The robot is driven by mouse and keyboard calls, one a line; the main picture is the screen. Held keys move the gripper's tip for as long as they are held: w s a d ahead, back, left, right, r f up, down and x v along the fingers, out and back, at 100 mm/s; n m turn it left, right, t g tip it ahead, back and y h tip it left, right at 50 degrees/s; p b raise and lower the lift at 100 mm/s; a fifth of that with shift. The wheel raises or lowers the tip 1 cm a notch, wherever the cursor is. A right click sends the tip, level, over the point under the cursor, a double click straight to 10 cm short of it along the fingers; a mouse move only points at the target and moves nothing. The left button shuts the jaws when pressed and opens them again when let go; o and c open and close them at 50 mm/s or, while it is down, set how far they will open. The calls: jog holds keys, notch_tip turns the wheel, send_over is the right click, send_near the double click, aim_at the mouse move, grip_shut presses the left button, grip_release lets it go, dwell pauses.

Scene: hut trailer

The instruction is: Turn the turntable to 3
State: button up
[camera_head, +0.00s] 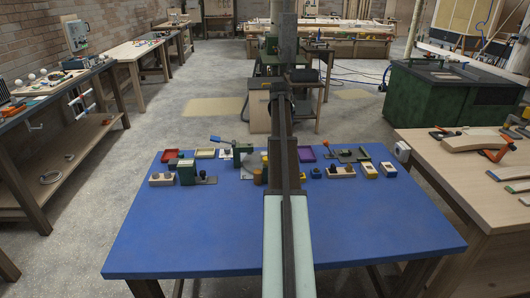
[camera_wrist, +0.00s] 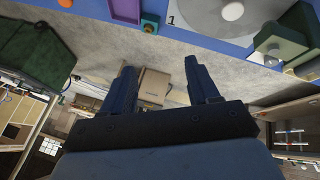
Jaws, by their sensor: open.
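The turntable (camera_wrist: 208,17) is a grey disc with a pale knob (camera_wrist: 232,11) at the top edge of the wrist view, partly cut off. A digit 1 (camera_wrist: 171,20) is marked on the blue table beside its rim. Other marks and any pointer are not readable. In the head view only a pale sliver of the turntable (camera_head: 247,172) shows, mostly hidden by my arm and blocks. My gripper (camera_wrist: 160,66) is open and empty, its two dark fingers spread apart. It is clear of the turntable, with floor and a box showing between the fingers.
The blue table (camera_head: 180,235) has a clear front half. A green block device (camera_head: 187,173), a blue-handled device (camera_head: 240,153), small trays and coloured blocks stand along its back.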

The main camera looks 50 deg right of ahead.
jog(key=s+d+f+y, duration=0.1)
jog(key=s+d, duration=0.1)
jog(key=n+t+y, duration=0.2)
jog(key=n+y, duration=0.3)
jog(key=n, duration=0.1)
send_near(264, 153)
jog(key=x, duration=0.8)
jog(key=shift+a+f, duration=0.1)
jog(key=shift+f, duration=0.1)
grip_shut()
dwell(0.4)
